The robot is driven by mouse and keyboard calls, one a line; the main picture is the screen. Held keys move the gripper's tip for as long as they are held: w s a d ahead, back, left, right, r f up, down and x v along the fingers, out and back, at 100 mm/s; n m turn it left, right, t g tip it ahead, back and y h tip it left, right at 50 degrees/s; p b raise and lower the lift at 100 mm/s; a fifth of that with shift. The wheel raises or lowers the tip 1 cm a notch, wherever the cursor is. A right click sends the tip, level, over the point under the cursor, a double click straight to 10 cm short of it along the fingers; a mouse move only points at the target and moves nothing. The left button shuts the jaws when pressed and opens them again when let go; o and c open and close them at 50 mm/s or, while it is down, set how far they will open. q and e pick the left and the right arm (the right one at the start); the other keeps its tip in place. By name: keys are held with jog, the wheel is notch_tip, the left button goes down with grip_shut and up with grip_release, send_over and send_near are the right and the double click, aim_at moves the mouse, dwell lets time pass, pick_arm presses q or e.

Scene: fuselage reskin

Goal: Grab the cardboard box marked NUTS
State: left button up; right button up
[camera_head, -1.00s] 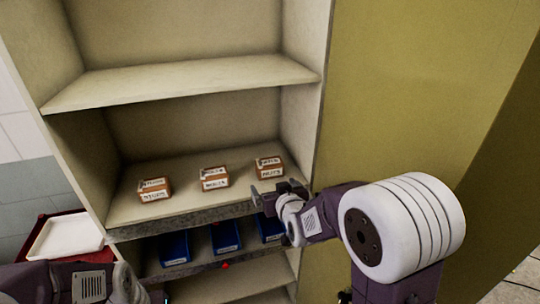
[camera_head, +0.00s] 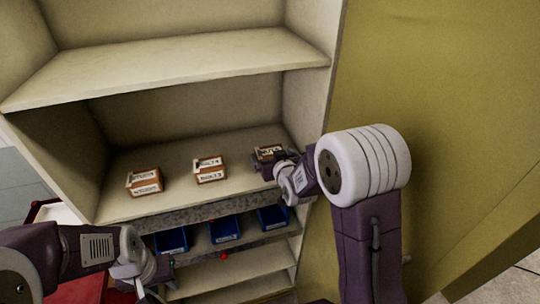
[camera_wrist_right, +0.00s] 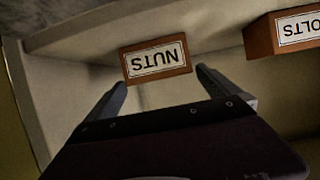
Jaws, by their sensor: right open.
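The NUTS box (camera_wrist_right: 157,60) is a small brown cardboard box with a white label, upside down in the right wrist view. In the head view the NUTS box (camera_head: 267,149) is the rightmost of three on the middle shelf, partly hidden by my right gripper. My right gripper (camera_wrist_right: 160,84) is open and empty, its two fingers pointing at the box, one toward each side. The box lies just ahead of the fingertips, not clearly between them. In the head view my right gripper (camera_head: 267,163) is at the shelf front. My left gripper (camera_head: 152,292) is low at the left; its jaws are unclear.
The BOLTS box (camera_head: 210,170) stands left of the NUTS box, and another labelled box (camera_head: 145,182) is further left. Blue bins (camera_head: 225,229) sit on the shelf below. An upper shelf (camera_head: 170,72) overhangs the boxes, and the cabinet's right wall (camera_head: 312,120) is close to my right arm.

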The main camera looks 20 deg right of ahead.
aim_at(270, 150)
jog(key=x, duration=0.1)
jog(key=p+x, duration=0.1)
jog(key=x, duration=0.1)
jog(key=shift+r, duration=0.25)
jog(key=shift+w+f, duration=0.25)
jog(key=shift+w, duration=0.2)
jog(key=shift+s+r, duration=0.1)
jog(key=shift+s, duration=0.05)
jog(key=c, duration=1.5)
jog(key=shift+r, duration=0.1)
jog(key=shift+c, duration=1.3)
pick_arm(q)
notch_tip(270, 150, up, 2)
jog(key=shift+s+r, duration=0.1)
jog(key=shift+s, duration=0.05)
